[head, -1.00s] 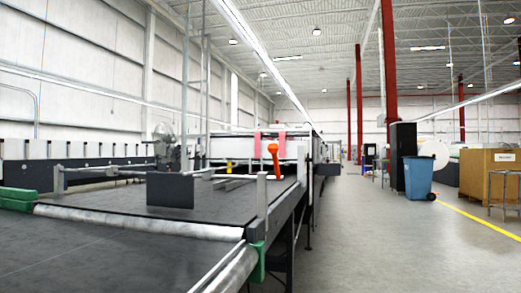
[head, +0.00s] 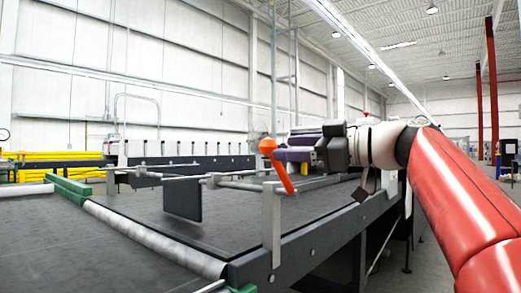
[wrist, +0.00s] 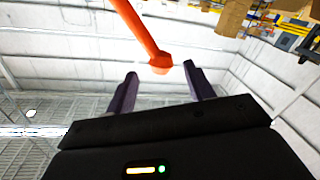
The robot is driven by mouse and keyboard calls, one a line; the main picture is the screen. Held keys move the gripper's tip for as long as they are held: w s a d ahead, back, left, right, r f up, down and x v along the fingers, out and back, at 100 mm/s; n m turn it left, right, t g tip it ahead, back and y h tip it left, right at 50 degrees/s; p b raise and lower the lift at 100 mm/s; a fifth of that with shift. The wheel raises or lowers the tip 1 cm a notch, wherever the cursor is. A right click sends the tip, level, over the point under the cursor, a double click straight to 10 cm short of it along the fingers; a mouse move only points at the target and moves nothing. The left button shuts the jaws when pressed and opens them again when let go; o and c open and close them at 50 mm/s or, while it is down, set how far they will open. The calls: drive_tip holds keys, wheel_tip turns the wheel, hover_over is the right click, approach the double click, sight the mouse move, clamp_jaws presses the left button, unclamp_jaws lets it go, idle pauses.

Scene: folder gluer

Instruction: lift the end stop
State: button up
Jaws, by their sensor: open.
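The end stop is a dark flat plate (head: 183,200) hanging from a cross bar (head: 235,178) over the belt, its lower edge close to the belt. An orange lever (head: 282,177) with a round orange knob (head: 267,146) rises from the bar's near end. My gripper (head: 288,147) reaches in from the right, its purple fingers open and pointing at the knob. In the wrist view the knob (wrist: 160,63) shows between the open fingertips (wrist: 160,74), with a gap on each side. I cannot tell whether it is fully inside the jaws. The plate is not in the wrist view.
The belt (head: 100,250) runs under the bar, with a metal roller (head: 150,238) across it. A grey upright post (head: 271,222) stands at the near side rail (head: 320,238). Green blocks (head: 67,188) sit at the far left. Open floor lies at the right.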

sight(271, 146)
drive_tip(key=shift+w+a+r, duration=0.1)
drive_tip(key=shift+a+r, duration=0.1)
drive_tip(key=shift+a, duration=0.2)
drive_tip(key=p+x, duration=0.1)
drive_tip(key=x, duration=0.6)
drive_tip(key=shift+p, duration=0.3)
drive_tip(key=shift+c, duration=0.3)
clamp_jaws()
